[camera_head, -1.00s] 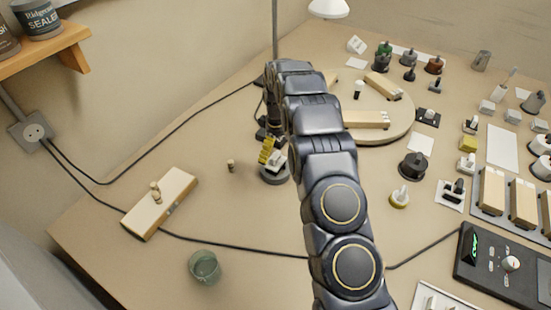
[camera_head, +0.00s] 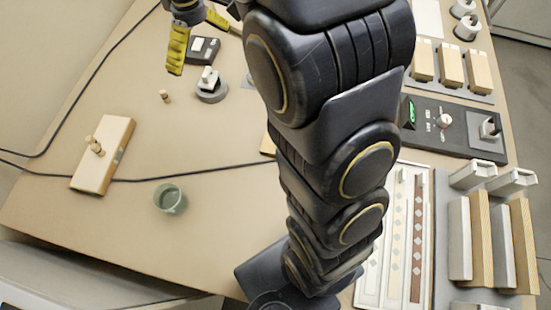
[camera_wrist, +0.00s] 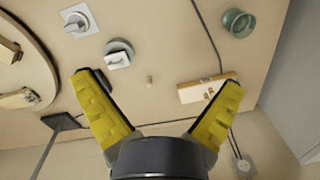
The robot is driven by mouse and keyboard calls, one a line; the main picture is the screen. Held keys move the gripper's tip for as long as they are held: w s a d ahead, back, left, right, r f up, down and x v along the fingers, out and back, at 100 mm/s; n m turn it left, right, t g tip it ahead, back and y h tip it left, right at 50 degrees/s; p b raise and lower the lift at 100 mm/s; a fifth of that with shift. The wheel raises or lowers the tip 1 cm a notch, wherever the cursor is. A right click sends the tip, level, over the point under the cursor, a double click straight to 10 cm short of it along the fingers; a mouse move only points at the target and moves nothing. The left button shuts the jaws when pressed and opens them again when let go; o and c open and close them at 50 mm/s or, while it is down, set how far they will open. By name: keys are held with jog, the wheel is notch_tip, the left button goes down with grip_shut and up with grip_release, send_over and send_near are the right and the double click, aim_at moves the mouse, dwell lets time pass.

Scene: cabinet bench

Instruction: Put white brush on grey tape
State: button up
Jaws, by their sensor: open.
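A grey round piece (camera_head: 212,92), which looks like the grey tape, lies on the bench near the top of the head view. A small white piece (camera_head: 209,77), likely the white brush, sits on top of it. In the wrist view the white piece (camera_wrist: 117,56) also rests on the grey round piece (camera_wrist: 120,45). My gripper (camera_head: 200,45) is open, with yellow fingers spread, up and left of them in the head view. In the wrist view my gripper (camera_wrist: 156,78) holds nothing between its fingers. My arm hides part of the bench.
A small wooden peg (camera_head: 165,96) stands near the grey piece. A wooden block (camera_head: 103,165) with pegs and a green cup (camera_head: 170,199) stand to the left. A black cable (camera_head: 210,170) crosses the bench. A dark control panel (camera_head: 455,130) is at right.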

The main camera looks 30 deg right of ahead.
jog(key=s+a+r+m, duration=0.1)
jog(key=s+m, duration=0.4)
jog(key=s, duration=2.1)
jog(key=shift+r+g, duration=0.4)
jog(key=shift+r, duration=0.3)
